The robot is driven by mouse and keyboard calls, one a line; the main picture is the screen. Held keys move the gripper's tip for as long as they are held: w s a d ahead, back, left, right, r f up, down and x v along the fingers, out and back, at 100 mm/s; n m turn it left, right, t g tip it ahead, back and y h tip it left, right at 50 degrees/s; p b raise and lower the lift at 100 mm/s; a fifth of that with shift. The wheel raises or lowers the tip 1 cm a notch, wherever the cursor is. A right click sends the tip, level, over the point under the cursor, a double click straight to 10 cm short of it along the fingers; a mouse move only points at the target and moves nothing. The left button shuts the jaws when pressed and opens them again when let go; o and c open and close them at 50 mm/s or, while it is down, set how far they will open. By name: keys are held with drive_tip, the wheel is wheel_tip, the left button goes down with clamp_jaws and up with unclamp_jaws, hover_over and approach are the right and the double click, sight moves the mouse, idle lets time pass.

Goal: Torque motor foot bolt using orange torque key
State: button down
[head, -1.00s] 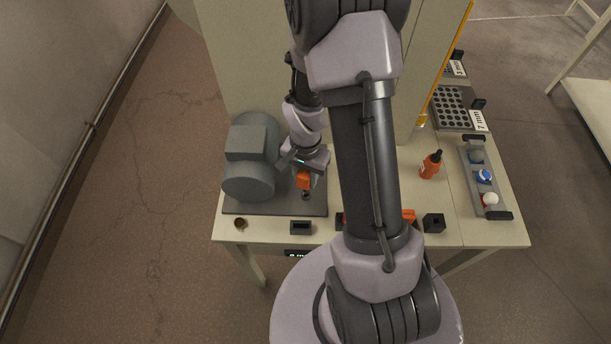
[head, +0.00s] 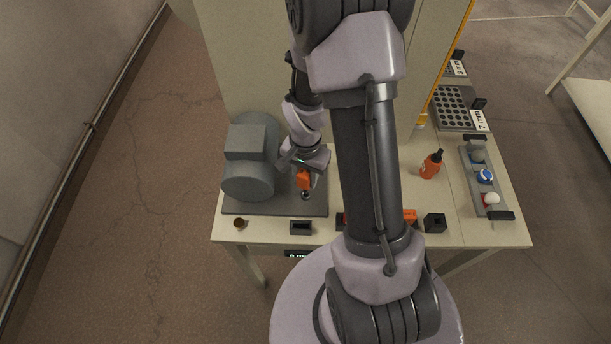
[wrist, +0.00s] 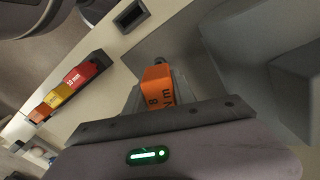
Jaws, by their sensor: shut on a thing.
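In the wrist view the key's orange block (wrist: 158,87) shows black lettering that seems to read "8 N m", between the grey fingers. A small dark round part (head: 306,195) sits directly below the key at the plate's right side. I cannot tell whether it is the foot bolt or the key's tip, or whether the key is seated on a bolt.
An empty black holder (head: 301,228) stands at the table's front edge, with a small brown cup (head: 240,223) to its left. A rack of coloured labelled blocks (wrist: 68,92) shows in the wrist view. An orange bottle (head: 430,166) and a tray of bottles (head: 494,213) are at the right.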

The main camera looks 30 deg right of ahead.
drive_tip(key=shift+f, duration=0.1)
drive_tip(key=shift+f+b, duration=0.95)
drive_tip(key=shift+b, duration=0.05)
drive_tip(key=shift+f, duration=0.1)
